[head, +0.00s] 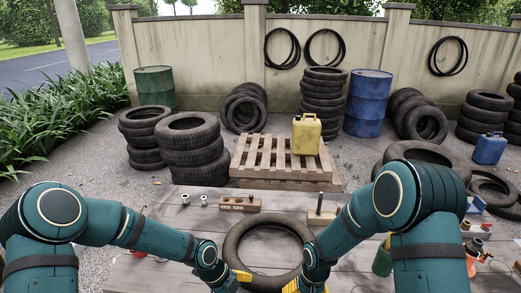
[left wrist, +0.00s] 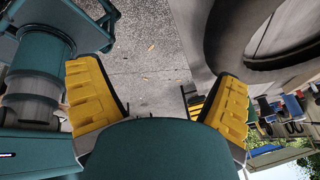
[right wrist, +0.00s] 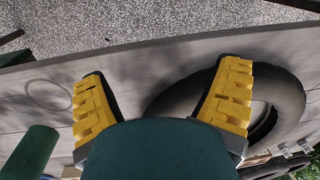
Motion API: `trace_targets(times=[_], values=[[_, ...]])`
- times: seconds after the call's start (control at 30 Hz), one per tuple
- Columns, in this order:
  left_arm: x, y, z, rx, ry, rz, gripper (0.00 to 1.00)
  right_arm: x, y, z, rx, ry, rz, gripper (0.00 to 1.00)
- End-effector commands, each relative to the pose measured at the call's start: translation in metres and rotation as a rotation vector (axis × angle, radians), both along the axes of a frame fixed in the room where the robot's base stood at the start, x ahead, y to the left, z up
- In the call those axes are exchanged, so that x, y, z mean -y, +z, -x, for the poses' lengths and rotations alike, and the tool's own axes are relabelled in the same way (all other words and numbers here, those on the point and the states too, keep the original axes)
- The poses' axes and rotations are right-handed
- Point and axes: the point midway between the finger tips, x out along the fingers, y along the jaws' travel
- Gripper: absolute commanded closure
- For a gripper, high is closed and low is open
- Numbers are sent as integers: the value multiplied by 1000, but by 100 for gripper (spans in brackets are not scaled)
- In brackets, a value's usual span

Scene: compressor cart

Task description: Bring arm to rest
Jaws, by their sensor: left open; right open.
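A black tire (head: 232,243) lies flat on the grey wooden table (head: 180,222), near its front middle. My left gripper (head: 243,277) is at the tire's front left, partly cut by the picture's lower edge. In the left wrist view its yellow fingers (left wrist: 158,72) are wide apart with only ground between them; the tire (left wrist: 228,45) shows at upper right. My right gripper (head: 293,286) is at the tire's front right. In the right wrist view its fingers (right wrist: 164,72) are apart and empty, the right finger overlapping the tire (right wrist: 280,92) in the picture. Contact cannot be told.
Wooden blocks (head: 240,204) and small metal parts (head: 194,200) lie along the table's back edge. A green bottle (head: 382,260) and small items crowd its right side. Beyond stand a pallet (head: 262,158) with a yellow canister (head: 306,134), tire stacks (head: 190,150) and drums (head: 367,103).

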Motion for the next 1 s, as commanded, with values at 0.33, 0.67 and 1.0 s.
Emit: trace_targets(times=[0.33, 0.67, 1.0], values=[[12, -32, 67, -414, 970, 50, 8, -21, -32, 69, 51, -45, -181, 11], [-16, -52, 116, -701, 1880, 69, 8, -29, -37, 123, 127, -108, -253, 11], [-33, -56, 131, -764, 2204, 101, 8, -28, -35, 139, 158, -128, -257, 11]])
